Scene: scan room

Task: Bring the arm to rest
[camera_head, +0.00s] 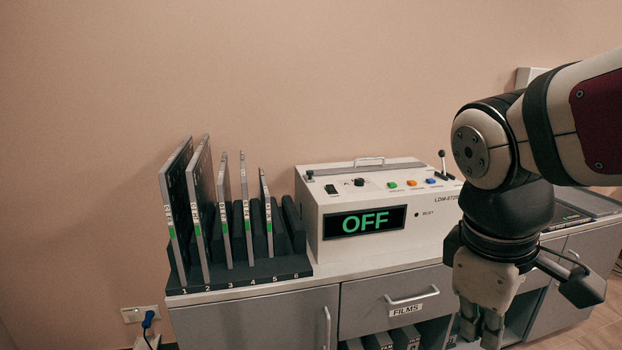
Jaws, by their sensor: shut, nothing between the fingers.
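My gripper (480,335) hangs pointing down at the right of the head view, in front of the cabinet's front face. Its fingers are close together at the bottom edge and hold nothing. My arm comes in from the right edge and bends down at the wrist. The arm covers the right end of the white scanner box (337,193), whose display (364,222) reads OFF in green.
A dark numbered rack (232,283) with several upright plates stands left of the box on the cabinet top (330,276). A lever (442,160) rises from the box close to my arm. The FILMS drawer (375,302) is shut. A wall outlet (138,314) is at lower left.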

